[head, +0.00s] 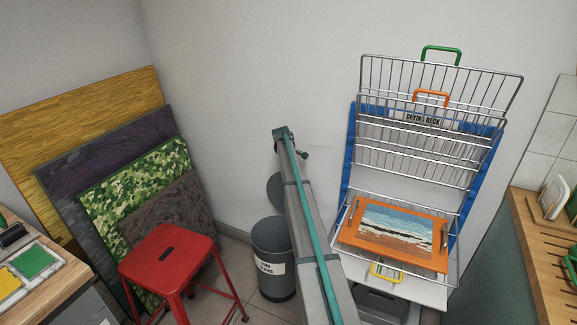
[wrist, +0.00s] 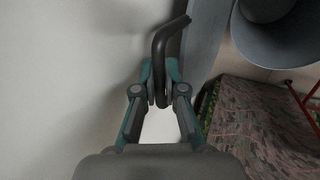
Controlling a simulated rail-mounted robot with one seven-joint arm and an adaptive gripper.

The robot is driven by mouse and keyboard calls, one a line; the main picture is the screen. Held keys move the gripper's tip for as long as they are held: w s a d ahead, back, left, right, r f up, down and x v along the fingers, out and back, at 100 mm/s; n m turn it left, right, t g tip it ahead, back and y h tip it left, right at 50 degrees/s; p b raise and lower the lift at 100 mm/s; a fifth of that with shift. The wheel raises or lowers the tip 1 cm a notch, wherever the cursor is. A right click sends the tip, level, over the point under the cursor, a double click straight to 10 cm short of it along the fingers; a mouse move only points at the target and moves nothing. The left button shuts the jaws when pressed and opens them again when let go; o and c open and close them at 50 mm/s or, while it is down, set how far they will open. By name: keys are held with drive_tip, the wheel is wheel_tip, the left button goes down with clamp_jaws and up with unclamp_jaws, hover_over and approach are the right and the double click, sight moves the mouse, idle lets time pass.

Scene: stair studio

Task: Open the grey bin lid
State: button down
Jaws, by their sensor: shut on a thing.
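The grey bin (head: 274,270) stands on the floor by the wall, with a white label on its front. Its dark round lid (head: 275,190) shows upright behind the rim, partly hidden by a long beam, and the bin's mouth looks uncovered. In the wrist view a large grey round form, probably the bin (wrist: 275,35), is at the top right, apart from my gripper. My gripper (wrist: 160,88) is shut on a black bent handle (wrist: 160,48). What the handle belongs to is unclear.
A long grey beam with a teal strip (head: 309,220) runs close beside the bin; a small black handle shows near its top. A red stool (head: 170,250) and leaning boards (head: 130,190) are left. A wire drying rack (head: 415,160) holding a painting is right.

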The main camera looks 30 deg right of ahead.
drive_tip(key=c, duration=1.2)
unclamp_jaws()
drive_tip(key=shift+r, duration=0.1)
drive_tip(key=v, duration=1.2)
drive_tip(key=shift+a, duration=0.1)
